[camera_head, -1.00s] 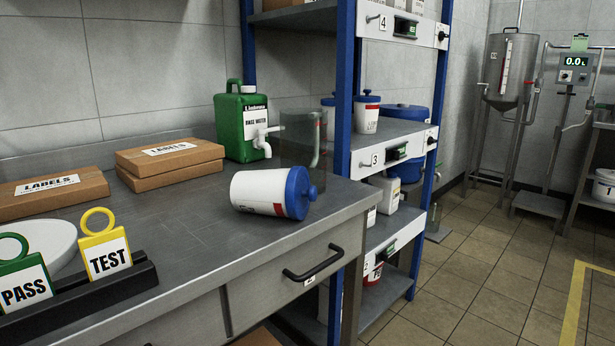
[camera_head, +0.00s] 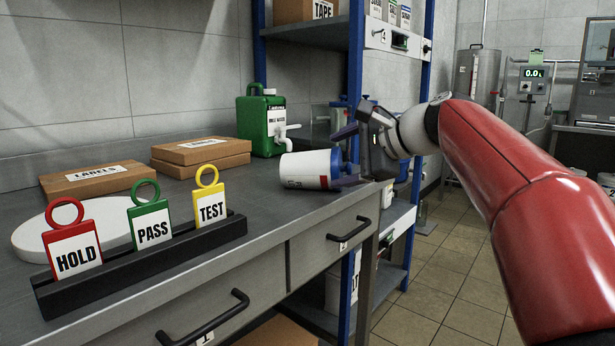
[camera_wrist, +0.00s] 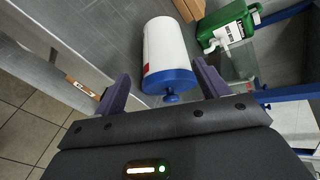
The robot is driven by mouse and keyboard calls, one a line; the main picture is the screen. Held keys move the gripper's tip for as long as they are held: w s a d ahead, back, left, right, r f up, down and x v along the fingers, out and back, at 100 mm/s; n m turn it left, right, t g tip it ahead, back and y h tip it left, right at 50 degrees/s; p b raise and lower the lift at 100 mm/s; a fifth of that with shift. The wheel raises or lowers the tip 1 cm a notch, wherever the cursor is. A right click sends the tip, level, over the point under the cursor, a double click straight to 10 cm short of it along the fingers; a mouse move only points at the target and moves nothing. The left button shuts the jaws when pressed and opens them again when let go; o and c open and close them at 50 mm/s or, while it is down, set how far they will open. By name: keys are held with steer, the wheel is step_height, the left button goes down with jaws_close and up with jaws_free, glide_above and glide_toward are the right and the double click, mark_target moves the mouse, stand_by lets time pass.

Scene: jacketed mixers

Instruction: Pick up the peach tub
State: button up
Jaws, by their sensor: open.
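A white tub (camera_head: 303,168) with a blue lid lies on its side on the grey bench near its right end. It has a small red label patch; its text is unreadable, and no peach-coloured tub shows. My gripper (camera_head: 344,158) is open at the tub's lid end, partly hiding the lid. In the wrist view the tub (camera_wrist: 164,42) lies ahead of my gripper (camera_wrist: 161,72), its lid and knob facing the palm. The fingers are on either side of the lid, with visible gaps. I cannot tell how far the fingers reach over the lid.
Behind the tub are a green canister (camera_head: 262,125) with a white tap and a clear container. Label boxes (camera_head: 200,150), a round white plate (camera_head: 30,238) and a tag rack (camera_head: 150,262) are to the left. A blue-framed shelf (camera_head: 355,90) stands close on the right.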

mark_target(321, 162)
steer(key=shift+w+a, duration=0.25)
steer(key=shift+w, duration=0.2)
steer(key=x, duration=0.7)
steer(key=shift+a, duration=0.1)
steer(key=shift+r, duration=0.1)
steer(key=c, duration=0.9)
steer(key=shift+c, duration=0.2)
step_height(321, 162, up, 20)
steer(key=p, duration=0.8)
